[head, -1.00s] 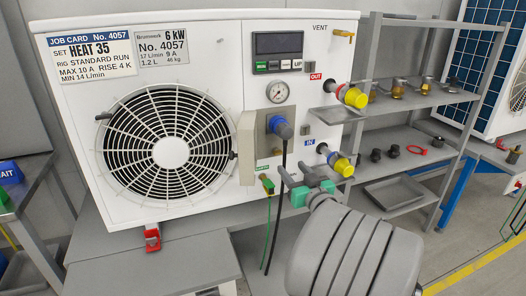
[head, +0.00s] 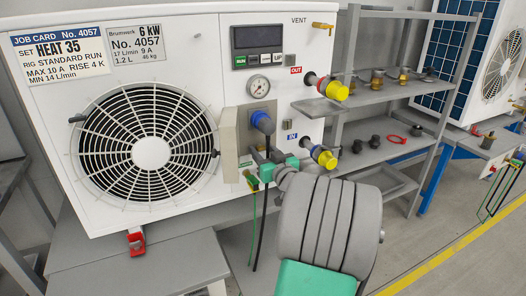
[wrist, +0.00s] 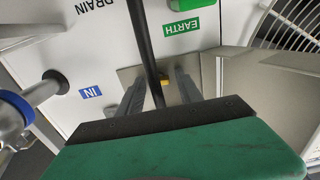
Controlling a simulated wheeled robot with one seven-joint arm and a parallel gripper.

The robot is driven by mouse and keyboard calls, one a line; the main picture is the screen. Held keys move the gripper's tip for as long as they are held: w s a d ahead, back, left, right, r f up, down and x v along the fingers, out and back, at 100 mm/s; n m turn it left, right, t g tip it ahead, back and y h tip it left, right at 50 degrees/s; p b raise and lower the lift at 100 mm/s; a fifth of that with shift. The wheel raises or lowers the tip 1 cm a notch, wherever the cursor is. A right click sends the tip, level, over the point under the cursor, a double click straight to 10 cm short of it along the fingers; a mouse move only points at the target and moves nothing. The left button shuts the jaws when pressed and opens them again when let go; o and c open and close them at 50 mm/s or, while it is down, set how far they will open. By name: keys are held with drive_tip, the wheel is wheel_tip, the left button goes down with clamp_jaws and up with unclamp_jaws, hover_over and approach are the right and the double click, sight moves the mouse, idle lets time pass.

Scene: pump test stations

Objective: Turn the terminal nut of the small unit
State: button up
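The white unit (head: 210,60), labelled No. 4057 and 6 kW, fills the left of the head view. A grey box with an open cover (head: 229,146) on its front holds a blue plug (head: 262,122) with a black cable. My gripper (head: 262,163) is just below the plug. In the wrist view my gripper (wrist: 158,88) is open, its two grey fingers either side of the black cable (wrist: 146,45). A small brass-yellow piece (wrist: 164,82), perhaps the terminal nut, shows between the fingertips against a metal plate (wrist: 130,73). Whether the fingers touch it I cannot tell.
A green clip (head: 252,182) with a green wire hangs below the box, near the EARTH label (wrist: 184,27). A shelf rack (head: 400,95) stands behind.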

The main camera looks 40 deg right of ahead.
clamp_jaws()
drive_tip(key=shift+m, duration=0.5)
drive_tip(key=m, duration=0.2)
drive_tip(key=shift+m, duration=0.4)
drive_tip(key=m+p, duration=0.2)
drive_tip(key=m, duration=0.2)
drive_tip(key=shift+r+m, duration=0.1)
drive_tip(key=shift+m, duration=0.2)
drive_tip(key=m+p, duration=0.3)
drive_tip(key=m, duration=0.2)
drive_tip(key=shift+m+p, duration=1.45)
drive_tip(key=shift+m, duration=0.65)
